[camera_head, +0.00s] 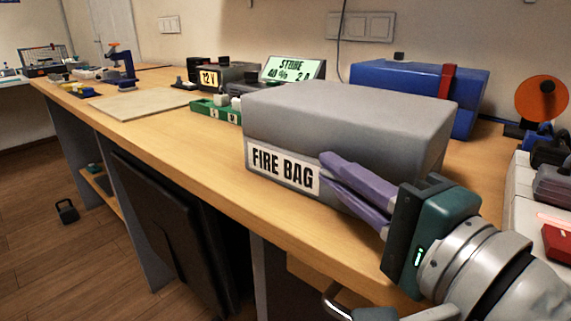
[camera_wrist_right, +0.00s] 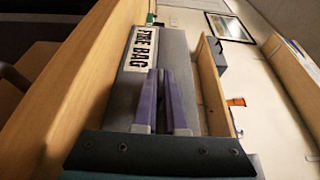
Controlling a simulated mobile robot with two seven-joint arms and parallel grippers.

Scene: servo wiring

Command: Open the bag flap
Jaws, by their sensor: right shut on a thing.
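The grey fire bag (camera_head: 345,115) sits on the wooden bench, its top looking closed and flat. A white "FIRE BAG" label (camera_head: 282,171) is on its front face. The bag also shows in the right wrist view (camera_wrist_right: 174,55). My right gripper (camera_head: 323,168), with purple fingers, is at the bag's front, by the right end of the label. It is shut on the bag flap at the front; the fingers partly hide the grip. In the right wrist view the fingers (camera_wrist_right: 160,76) reach onto the bag below the label. My left gripper is not in view.
A blue case (camera_head: 415,92) with a red strap stands behind the bag. A green block (camera_head: 215,110), a "12 V" unit (camera_head: 210,78) and a "STORE" display (camera_head: 292,69) are to its left. A pale board (camera_head: 140,103) lies farther left. Trays crowd the right edge.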

